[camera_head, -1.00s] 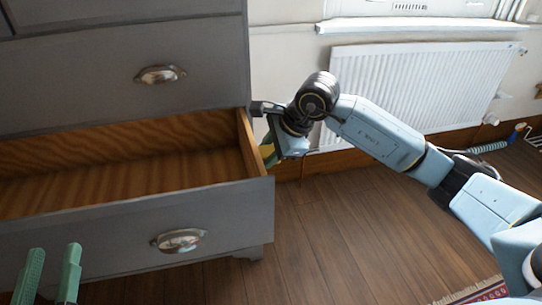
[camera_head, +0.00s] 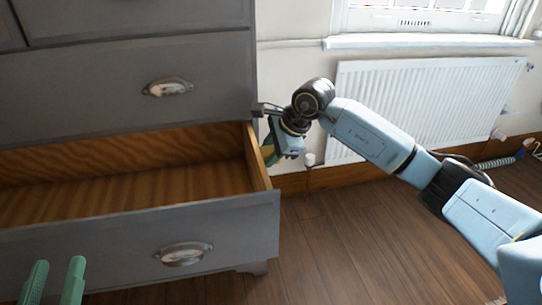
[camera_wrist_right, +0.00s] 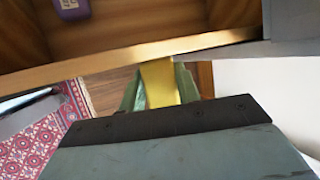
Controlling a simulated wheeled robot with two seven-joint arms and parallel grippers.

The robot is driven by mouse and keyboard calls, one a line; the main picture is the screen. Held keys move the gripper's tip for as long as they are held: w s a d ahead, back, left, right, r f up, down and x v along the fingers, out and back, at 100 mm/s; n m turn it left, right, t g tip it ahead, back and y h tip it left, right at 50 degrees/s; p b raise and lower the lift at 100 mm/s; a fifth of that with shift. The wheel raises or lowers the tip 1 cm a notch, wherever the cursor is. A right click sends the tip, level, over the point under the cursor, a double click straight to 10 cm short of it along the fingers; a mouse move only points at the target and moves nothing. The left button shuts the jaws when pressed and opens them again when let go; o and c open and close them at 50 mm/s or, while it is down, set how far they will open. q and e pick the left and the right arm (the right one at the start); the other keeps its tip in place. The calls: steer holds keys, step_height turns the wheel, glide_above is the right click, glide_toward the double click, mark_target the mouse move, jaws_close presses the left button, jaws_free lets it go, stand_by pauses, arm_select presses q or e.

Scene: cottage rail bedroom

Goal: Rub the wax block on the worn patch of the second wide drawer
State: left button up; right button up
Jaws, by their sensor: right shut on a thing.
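The wide drawer (camera_head: 120,235) stands pulled out of the grey chest, its bare wooden inside showing in the head view. My right gripper (camera_head: 270,155) is beside the outer face of the drawer's right side wall (camera_head: 259,160), near its top edge. It is shut on the yellow wax block (camera_wrist_right: 158,83), which shows between the green fingers in the right wrist view, close to the pale wooden rim. I cannot tell whether the block touches the wood. I cannot make out the worn patch. My left gripper (camera_head: 57,282) is open and empty, low in front of the drawer.
A closed drawer (camera_head: 90,85) with a cup handle is above the open one. A white radiator (camera_head: 425,105) stands along the wall at right. A small purple thing (camera_wrist_right: 72,8) lies inside the drawer. A red patterned rug (camera_wrist_right: 35,150) lies on the floor.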

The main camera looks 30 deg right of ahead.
steer(key=s+a, duration=0.3)
steer(key=s, duration=1.1)
steer(key=shift+a, duration=0.2)
stand_by(1.4)
steer(key=s+d+b, duration=0.2)
steer(key=d+b, duration=0.2)
steer(key=d, duration=0.4)
stand_by(0.4)
steer(key=shift+w+a, duration=0.1)
steer(key=shift+a, duration=0.05)
stand_by(0.6)
